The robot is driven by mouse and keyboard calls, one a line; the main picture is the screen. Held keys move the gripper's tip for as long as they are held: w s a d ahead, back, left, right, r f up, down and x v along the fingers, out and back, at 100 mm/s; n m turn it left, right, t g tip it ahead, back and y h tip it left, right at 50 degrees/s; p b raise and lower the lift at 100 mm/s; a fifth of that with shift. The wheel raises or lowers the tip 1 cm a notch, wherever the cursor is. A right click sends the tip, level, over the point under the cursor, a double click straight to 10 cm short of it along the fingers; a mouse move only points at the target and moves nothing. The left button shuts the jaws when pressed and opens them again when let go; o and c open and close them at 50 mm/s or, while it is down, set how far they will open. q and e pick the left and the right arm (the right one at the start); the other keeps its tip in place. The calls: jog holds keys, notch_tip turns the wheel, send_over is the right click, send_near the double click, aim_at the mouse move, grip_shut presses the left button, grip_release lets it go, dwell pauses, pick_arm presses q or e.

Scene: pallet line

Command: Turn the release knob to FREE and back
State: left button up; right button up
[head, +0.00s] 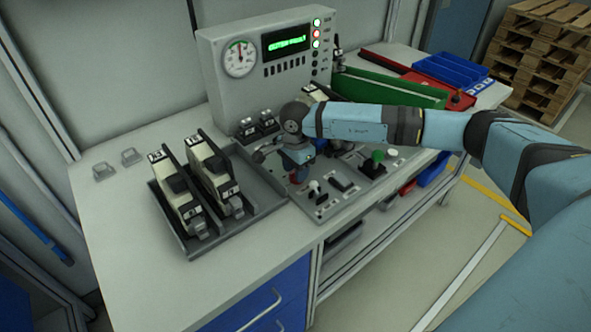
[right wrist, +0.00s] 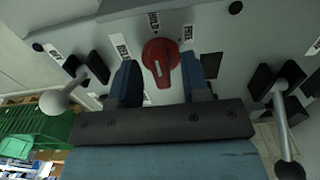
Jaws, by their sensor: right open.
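The red release knob (right wrist: 161,60) shows in the right wrist view on the grey panel (right wrist: 215,30), with a white mark on its grip bar. My right gripper (right wrist: 157,70) is open, with one blue finger on each side of the knob. Gaps show between the knob and both fingers, so I see no grip on it. In the head view my right gripper (head: 299,168) points down over the control panel (head: 322,205) and largely hides the knob. My left gripper is not in view.
Levers with ball ends (right wrist: 62,98) flank the gripper in the right wrist view. A green mushroom knob (head: 377,157) stands right on the panel. A tray (head: 262,208) with two clamp-like tools lies left. A gauge box (head: 225,90) stands behind. The table's left front is clear.

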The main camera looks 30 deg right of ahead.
jog(key=shift+f, duration=0.25)
grip_shut()
